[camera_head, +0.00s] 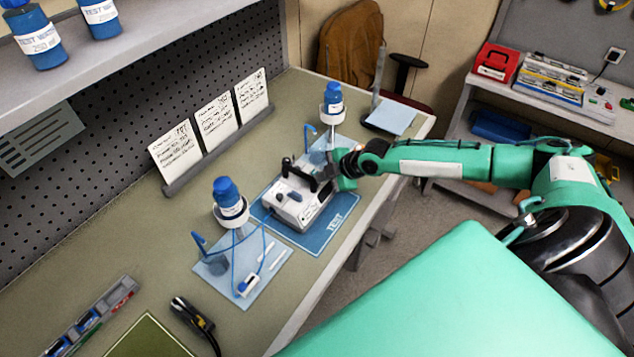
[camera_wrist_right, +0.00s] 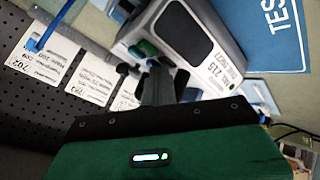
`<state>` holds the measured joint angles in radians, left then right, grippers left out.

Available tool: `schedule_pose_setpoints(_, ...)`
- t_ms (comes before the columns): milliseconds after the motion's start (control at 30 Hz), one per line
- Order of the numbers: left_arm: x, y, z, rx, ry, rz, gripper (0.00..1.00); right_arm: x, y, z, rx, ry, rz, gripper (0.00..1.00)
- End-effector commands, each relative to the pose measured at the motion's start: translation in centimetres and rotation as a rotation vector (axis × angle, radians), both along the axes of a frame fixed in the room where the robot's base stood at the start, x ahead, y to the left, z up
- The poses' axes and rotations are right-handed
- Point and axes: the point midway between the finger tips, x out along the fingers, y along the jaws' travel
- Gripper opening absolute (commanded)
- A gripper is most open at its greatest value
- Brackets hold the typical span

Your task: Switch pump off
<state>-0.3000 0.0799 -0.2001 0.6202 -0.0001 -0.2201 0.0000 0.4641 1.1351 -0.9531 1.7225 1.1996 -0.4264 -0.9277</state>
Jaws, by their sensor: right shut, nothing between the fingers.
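The white infusion pump (camera_head: 291,211) stands on a blue mat (camera_head: 322,237) marked TEST, in the middle of the bench. A dark handle-like part (camera_head: 298,171) rises along its back. My right gripper (camera_head: 328,173) is at the pump's upper right end, shut and empty. In the right wrist view the pump (camera_wrist_right: 196,62) shows a dark panel, a white label and a green part. The gripper's dark fingers (camera_wrist_right: 157,82) are close to its edge there; I cannot tell whether they touch it. The pump's switch is not clearly seen. My left gripper is not in view.
A blue-capped bottle on a stand (camera_head: 230,203) is left of the pump, on a pale mat (camera_head: 265,281) with tubing. Another bottle stand (camera_head: 332,102) is behind. Cards (camera_head: 213,125) lean along the pegboard. A black handheld device (camera_head: 190,318) lies near the front.

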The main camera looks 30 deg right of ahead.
Motion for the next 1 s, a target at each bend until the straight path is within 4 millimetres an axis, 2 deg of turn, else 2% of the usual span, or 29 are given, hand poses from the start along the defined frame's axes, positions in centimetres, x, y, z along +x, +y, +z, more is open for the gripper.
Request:
schedule_pose_setpoints(400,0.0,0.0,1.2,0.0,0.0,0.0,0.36,0.0,0.0,1.7,-0.001,0.001,0.0,0.0)
schedule_pose_setpoints(767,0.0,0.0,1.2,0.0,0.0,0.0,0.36,0.0,0.0,1.9,0.0,0.001,0.001,0.0)
schedule_pose_setpoints(1000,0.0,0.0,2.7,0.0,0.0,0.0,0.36,0.0,0.0,3.9,0.0,0.001,0.001,0.0)
